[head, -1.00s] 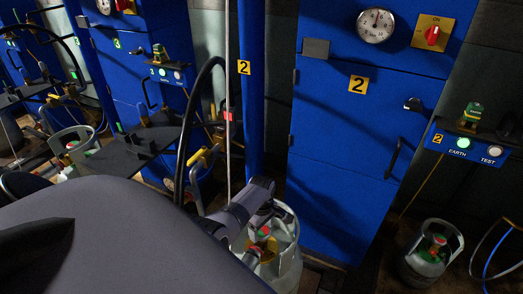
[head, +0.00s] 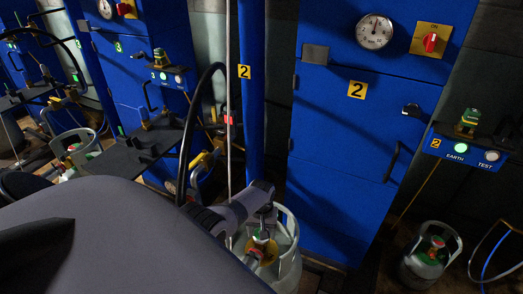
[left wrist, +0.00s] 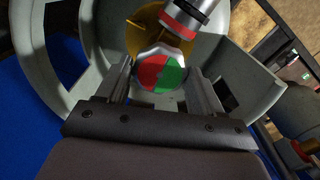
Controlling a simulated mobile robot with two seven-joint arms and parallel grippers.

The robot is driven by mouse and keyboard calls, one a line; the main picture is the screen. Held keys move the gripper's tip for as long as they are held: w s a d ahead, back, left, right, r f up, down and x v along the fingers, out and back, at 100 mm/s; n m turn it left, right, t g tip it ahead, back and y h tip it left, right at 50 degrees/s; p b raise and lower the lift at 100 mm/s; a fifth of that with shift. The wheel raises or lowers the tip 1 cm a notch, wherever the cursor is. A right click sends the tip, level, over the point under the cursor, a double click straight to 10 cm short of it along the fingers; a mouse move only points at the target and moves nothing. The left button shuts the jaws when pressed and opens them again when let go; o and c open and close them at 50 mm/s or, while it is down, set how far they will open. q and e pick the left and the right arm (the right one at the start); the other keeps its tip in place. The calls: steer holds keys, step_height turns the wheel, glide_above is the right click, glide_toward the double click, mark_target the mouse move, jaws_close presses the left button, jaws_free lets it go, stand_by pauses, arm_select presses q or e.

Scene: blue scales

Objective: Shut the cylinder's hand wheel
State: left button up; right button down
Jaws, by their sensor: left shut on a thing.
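A pale grey gas cylinder (head: 291,262) with a raised collar stands on the floor before the blue cabinet marked 2. Its hand wheel, with a half red, half green top, sits between the two fingers of my left gripper (left wrist: 159,84) in the left wrist view. The wheel (left wrist: 160,73) is gripped from both sides. In the head view my left gripper (head: 262,222) reaches down inside the collar and partly covers the wheel. A connector with a red band (left wrist: 181,24) joins the valve beside the wheel, above a yellow disc (left wrist: 143,35). My right gripper is not in view.
The blue cabinet (head: 345,135) with its gauge (head: 375,31) and red ON switch (head: 431,42) rises behind. Another cylinder (head: 424,262) stands at the right. A dark shelf (head: 140,143) is at the left.

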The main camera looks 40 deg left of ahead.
arm_select(q)
steer(key=m, duration=0.4)
steer(key=shift+m, duration=0.3)
steer(key=m, duration=0.4)
steer(key=shift+m, duration=0.3)
steer(key=m, duration=0.4)
steer(key=shift+m, duration=0.3)
steer(key=m, duration=0.4)
steer(key=shift+m, duration=0.3)
steer(key=o, duration=1)
steer(key=shift+o, duration=0.2)
steer(key=shift+r, duration=0.1)
